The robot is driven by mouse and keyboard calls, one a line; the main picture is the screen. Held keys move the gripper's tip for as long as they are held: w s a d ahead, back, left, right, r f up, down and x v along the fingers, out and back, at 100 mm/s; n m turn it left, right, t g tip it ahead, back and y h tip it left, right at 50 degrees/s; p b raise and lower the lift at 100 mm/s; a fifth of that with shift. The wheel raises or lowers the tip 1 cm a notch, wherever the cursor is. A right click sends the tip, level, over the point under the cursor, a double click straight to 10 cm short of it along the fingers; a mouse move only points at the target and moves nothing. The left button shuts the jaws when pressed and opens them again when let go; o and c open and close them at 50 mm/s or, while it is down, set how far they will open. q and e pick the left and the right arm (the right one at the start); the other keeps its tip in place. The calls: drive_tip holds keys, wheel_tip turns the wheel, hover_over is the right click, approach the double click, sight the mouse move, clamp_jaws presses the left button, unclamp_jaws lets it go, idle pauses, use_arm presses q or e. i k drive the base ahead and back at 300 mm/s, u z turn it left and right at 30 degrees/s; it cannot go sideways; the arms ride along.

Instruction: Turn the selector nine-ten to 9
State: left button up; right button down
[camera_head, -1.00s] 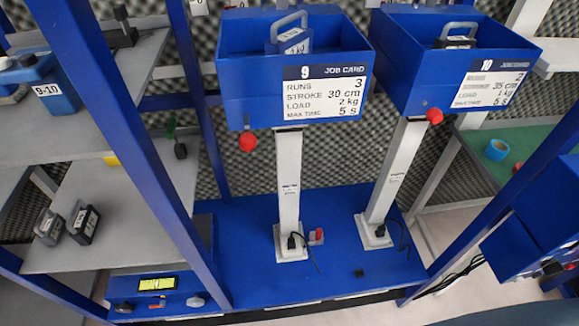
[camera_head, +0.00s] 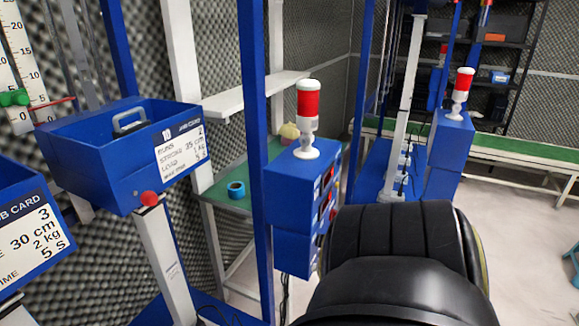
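The selector nine-ten is not in view now. Neither of my grippers is in view. The blue bin with the job card for 35 cm (camera_head: 92,180) stands on a white post at the left, with a red ball knob (camera_head: 149,198) at its lower front. Part of the blue bin with the 30 cm job card (camera_head: 32,245) is cut off at the left edge.
A blue cabinet (camera_head: 290,185) with a red and white beacon (camera_head: 308,115) stands in the middle, beside a blue upright (camera_head: 254,130). A green-topped table (camera_head: 228,200) bears a blue roll (camera_head: 236,190). Pale floor (camera_head: 520,235) is open at the right.

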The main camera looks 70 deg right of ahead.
sight(323, 241)
drive_tip(key=z, duration=2.75)
drive_tip(key=k, duration=0.45)
drive_tip(key=z, duration=1.05)
drive_tip(key=i, duration=0.45)
drive_tip(key=u, duration=0.75)
drive_tip(key=i, duration=1.1)
drive_tip(key=u, duration=1.05)
